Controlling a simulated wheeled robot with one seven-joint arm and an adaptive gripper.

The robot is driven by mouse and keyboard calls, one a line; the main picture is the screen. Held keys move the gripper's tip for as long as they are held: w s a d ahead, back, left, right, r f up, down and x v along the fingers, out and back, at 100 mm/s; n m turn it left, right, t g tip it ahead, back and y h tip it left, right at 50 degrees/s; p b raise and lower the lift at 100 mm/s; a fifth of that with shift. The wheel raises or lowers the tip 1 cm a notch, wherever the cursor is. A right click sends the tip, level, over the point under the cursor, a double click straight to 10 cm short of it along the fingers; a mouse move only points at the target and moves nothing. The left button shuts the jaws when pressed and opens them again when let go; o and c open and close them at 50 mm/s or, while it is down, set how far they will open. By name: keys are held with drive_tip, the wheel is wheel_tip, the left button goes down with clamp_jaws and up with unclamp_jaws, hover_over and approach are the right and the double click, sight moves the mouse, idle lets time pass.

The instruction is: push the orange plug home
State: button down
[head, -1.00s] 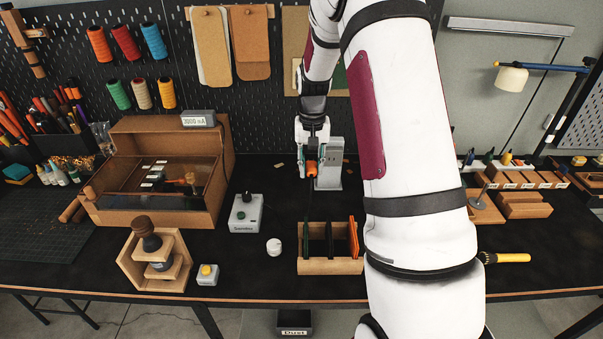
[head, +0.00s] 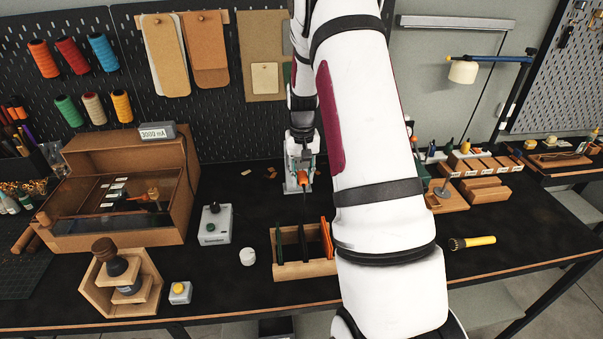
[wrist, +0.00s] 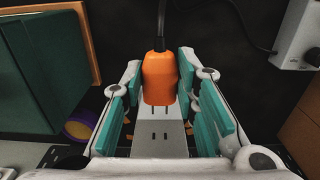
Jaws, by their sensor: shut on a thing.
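The orange plug (wrist: 160,78) is held between the two green-padded fingers of my gripper (wrist: 160,85). Its black cable runs up from its back end in the wrist view. Its two metal prongs show below the body, bare, pointing at a pale grey socket block (wrist: 160,137) with two dark slots. The prongs look apart from the slots. In the head view the plug (head: 305,180) is small, in front of the socket block (head: 289,184), which my gripper (head: 303,172) partly covers.
A wooden rack (head: 306,269) with upright dark and orange boards stands in front of the plug. A grey switch box (head: 215,225) and a white round knob (head: 248,257) lie to its left. My arm hides part of the table at right.

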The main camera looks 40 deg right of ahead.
sight(301, 172)
idle(0.4)
drive_tip(key=shift+w+d+b, duration=0.45)
drive_tip(key=shift+w+b, duration=0.1)
drive_tip(key=shift+w, duration=0.15)
drive_tip(key=shift+w+d+b, duration=0.45)
drive_tip(key=shift+w+b, duration=0.1)
drive_tip(key=shift+w, duration=0.1)
drive_tip(key=shift+w+d+b, duration=0.75)
drive_tip(key=shift+w+b, duration=0.25)
drive_tip(key=shift+w, duration=0.1)
idle(0.6)
drive_tip(key=c, duration=1.2)
unclamp_jaws()
wheel_tip(301, 172, up, 12)
drive_tip(key=shift+r, duration=0.1)
